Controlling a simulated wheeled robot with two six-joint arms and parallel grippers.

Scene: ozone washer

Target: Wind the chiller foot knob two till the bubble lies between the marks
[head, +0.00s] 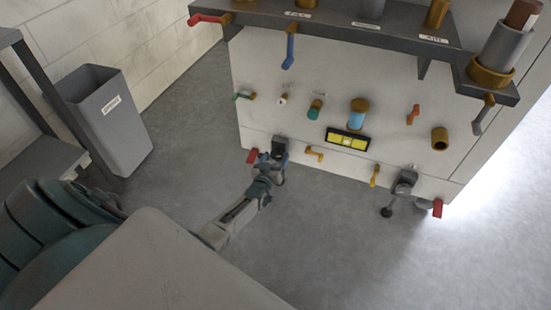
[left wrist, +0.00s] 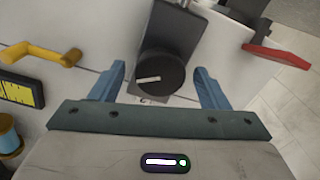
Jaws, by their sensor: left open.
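The white chiller cabinet (head: 290,95) has a foot unit at its lower left and another (head: 404,182) at its lower right; I cannot read which is two. My left gripper (head: 268,163) is at the lower-left one, and its arm partly hides that foot. In the left wrist view, the round black knob (left wrist: 160,74) with a white pointer mark lies between the open blue fingers (left wrist: 160,72), with gaps on both sides. The yellow level (head: 348,140) is on the cabinet front; its bubble is too small to place. Part of it shows in the left wrist view (left wrist: 20,92).
A red lever (left wrist: 275,52) is beside the knob, and a yellow-orange handle (left wrist: 40,55) is on its other side. Several pegs and valves cover the cabinet front below a dark shelf (head: 340,28). A grey bin (head: 105,120) stands left; the floor between is clear.

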